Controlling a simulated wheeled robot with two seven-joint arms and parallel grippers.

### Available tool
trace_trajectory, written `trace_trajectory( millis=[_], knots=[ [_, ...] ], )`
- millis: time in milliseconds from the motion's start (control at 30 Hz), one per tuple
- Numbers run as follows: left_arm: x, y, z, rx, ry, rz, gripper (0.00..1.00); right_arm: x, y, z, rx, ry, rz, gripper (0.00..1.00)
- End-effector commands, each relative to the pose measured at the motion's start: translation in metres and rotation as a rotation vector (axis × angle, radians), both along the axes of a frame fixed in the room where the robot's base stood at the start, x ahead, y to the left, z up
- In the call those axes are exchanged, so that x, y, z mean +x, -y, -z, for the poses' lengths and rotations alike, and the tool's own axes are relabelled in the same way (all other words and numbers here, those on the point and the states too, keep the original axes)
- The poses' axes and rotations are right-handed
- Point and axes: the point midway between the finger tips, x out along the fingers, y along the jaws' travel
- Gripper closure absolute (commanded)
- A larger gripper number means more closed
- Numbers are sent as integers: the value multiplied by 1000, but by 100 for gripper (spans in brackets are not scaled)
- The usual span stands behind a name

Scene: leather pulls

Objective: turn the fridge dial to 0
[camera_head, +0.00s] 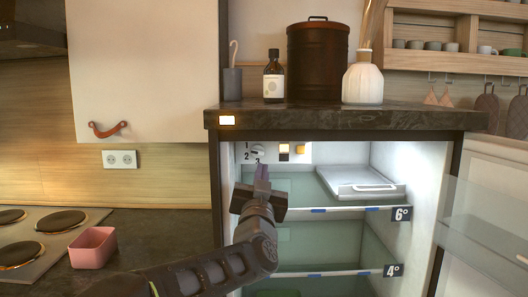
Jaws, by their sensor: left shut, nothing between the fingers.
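The fridge dial (258,152) is a small white knob on the control panel (300,150) at the top left inside the open fridge. I cannot tell whether the tips touch the dial. My right gripper is not in view.
The fridge has glass shelves and a white lidded tray (362,190). A dark countertop (350,118) above it bears a brown canister (317,62), a bottle (273,82) and a white vase (362,84). A pink bowl (92,250) stands beside the stove at left.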

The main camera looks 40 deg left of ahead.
Motion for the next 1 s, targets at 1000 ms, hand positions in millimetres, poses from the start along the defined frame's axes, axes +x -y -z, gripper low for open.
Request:
trace_trajectory(
  millis=[1000],
  knots=[
    [79, -51, -32, 0, 0, 1, 100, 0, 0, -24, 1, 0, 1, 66]
  ],
)
